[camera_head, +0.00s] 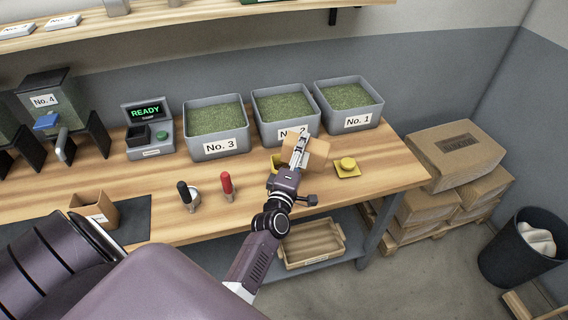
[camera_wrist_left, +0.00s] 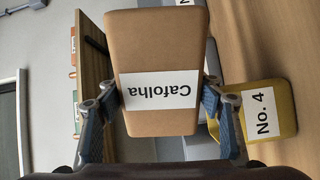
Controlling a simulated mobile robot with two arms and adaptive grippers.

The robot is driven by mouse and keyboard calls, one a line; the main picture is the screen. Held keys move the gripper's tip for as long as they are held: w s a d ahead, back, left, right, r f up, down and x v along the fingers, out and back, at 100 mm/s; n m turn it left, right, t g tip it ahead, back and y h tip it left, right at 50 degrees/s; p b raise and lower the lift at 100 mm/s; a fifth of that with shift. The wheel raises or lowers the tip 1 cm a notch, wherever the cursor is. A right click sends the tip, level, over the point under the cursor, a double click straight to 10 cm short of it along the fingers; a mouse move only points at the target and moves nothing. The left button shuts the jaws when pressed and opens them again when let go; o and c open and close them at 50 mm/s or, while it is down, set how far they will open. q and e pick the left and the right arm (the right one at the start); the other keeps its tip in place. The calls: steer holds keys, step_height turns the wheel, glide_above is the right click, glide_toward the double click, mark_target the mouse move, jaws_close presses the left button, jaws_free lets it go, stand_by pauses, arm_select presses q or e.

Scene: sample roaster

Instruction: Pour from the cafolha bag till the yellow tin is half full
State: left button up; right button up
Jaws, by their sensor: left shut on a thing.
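My left gripper (camera_head: 302,150) is shut on the brown cafolha bag (camera_head: 319,152), above the front part of the bench. In the left wrist view the bag (camera_wrist_left: 160,45) sits between both fingers, its white "Cafolha" label upside down. The bag looks tilted in the head view; its mouth and any falling beans cannot be seen. The yellow tin (camera_wrist_left: 284,105), labelled "No. 4", stands beside the bag in the left wrist view. In the head view the tin (camera_head: 276,161) is mostly hidden behind my gripper; its fill level is not visible. My right gripper is not in view.
A yellow lid-like piece (camera_head: 347,169) lies right of the gripper. Black-handled (camera_head: 185,193) and red-handled (camera_head: 227,183) tools stand left. Another brown container (camera_head: 92,206) stands on the dark mat (camera_head: 136,225).

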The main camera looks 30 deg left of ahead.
arm_select(q)
steer(key=shift+d+f+m, duration=0.15)
steer(key=shift+f+m, duration=0.25)
steer(key=shift+f, duration=0.05)
steer(key=shift+s, duration=0.1)
step_height(320, 180, up, 2)
steer(key=shift+r+p, duration=0.2)
steer(key=shift+p, duration=1.05)
steer(key=shift+r, duration=0.3)
